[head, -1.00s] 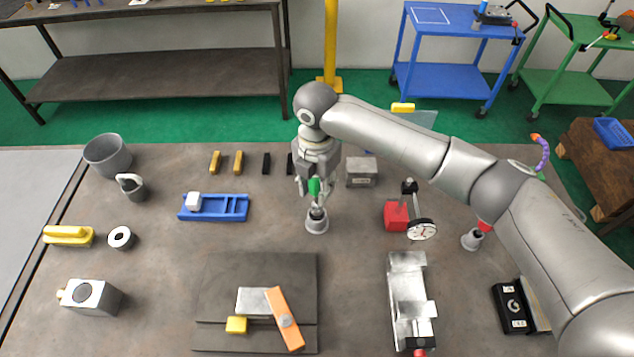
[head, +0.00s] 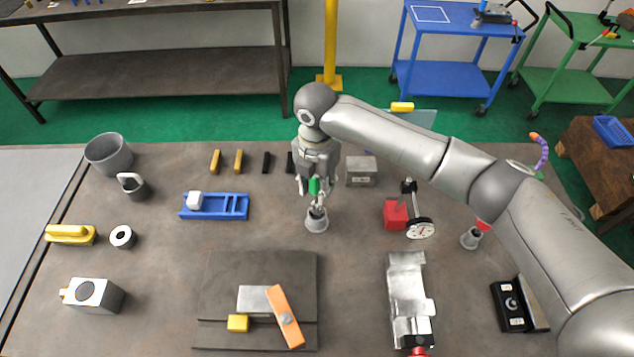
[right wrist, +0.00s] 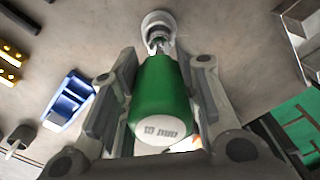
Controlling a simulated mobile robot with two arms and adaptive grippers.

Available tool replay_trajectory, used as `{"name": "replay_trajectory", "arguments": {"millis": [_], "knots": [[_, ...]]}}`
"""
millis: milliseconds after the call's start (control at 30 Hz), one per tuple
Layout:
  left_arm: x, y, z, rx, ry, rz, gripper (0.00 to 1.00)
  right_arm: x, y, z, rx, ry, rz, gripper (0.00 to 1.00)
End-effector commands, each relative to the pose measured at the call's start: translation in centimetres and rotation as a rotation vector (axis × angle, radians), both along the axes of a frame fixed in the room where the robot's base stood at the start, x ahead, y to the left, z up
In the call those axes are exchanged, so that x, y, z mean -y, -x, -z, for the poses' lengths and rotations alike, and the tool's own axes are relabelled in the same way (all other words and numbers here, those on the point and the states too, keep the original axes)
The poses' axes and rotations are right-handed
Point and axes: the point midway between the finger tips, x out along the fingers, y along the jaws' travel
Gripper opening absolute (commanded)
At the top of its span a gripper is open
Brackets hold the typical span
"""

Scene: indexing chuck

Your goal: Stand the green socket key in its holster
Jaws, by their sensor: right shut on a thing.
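The green socket key (head: 314,186) is upright in my right gripper (head: 314,190), whose fingers are shut on its green handle. In the right wrist view its handle (right wrist: 160,95) fills the space between the gripper's fingers (right wrist: 155,100). The grey, cup-like holster (head: 317,222) stands on the table right below; it also shows in the right wrist view (right wrist: 158,20). The key's metal lower end is at the holster's mouth, and I cannot tell how deep it sits. My left gripper is not in view.
A grey metal block (head: 361,171) and a red-based dial gauge (head: 396,214) stand to the right. A similar grey holder (head: 471,239) with a red-topped thing is farther right. A blue tray (head: 226,207) lies left. A dark plate (head: 222,275) lies in front.

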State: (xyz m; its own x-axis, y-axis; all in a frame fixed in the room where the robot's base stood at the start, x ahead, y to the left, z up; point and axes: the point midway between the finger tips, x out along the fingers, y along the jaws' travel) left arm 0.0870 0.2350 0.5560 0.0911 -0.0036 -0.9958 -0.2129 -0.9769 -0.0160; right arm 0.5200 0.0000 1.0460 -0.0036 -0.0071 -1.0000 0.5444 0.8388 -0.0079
Motion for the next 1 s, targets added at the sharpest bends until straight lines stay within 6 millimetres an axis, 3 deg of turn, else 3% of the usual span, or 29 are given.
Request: {"name": "replay_trajectory", "arguments": {"millis": [1000], "knots": [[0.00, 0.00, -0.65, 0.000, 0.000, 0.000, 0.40, -0.02, 0.02, 0.05, -0.001, -0.001, 0.000, 0.02]]}}
